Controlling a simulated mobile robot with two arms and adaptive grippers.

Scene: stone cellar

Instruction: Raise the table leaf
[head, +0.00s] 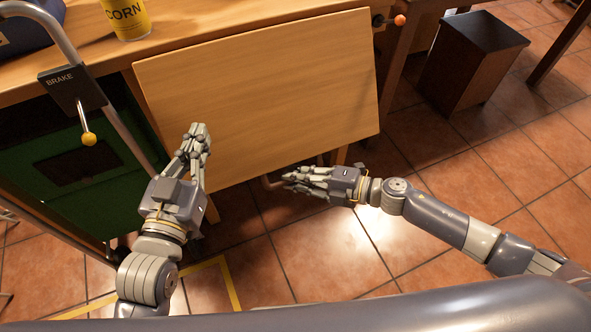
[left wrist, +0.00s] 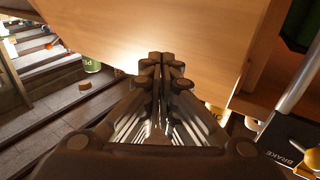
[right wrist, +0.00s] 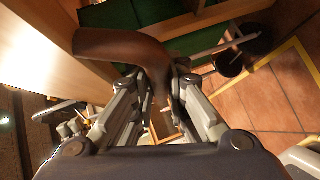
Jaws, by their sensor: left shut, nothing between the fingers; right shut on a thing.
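The wooden table leaf (head: 270,85) extends down from the front edge of the table (head: 230,18); its exact angle is hard to tell. It also shows in the left wrist view (left wrist: 200,35). My left gripper (head: 199,130) is shut and empty, its fingertips close to the leaf's left part; I cannot tell whether they touch. My right gripper (head: 290,177) is at the leaf's lower edge. It is shut on a brown curved handle (right wrist: 125,45), which shows between its fingers in the right wrist view. The handle is mostly hidden in the head view.
A lever marked BRAKE with a yellow knob (head: 89,138) stands at the left, beside a green panel (head: 60,130). An orange knob (head: 399,20) sits past the table's right end. A CORN can (head: 127,20) stands on the table.

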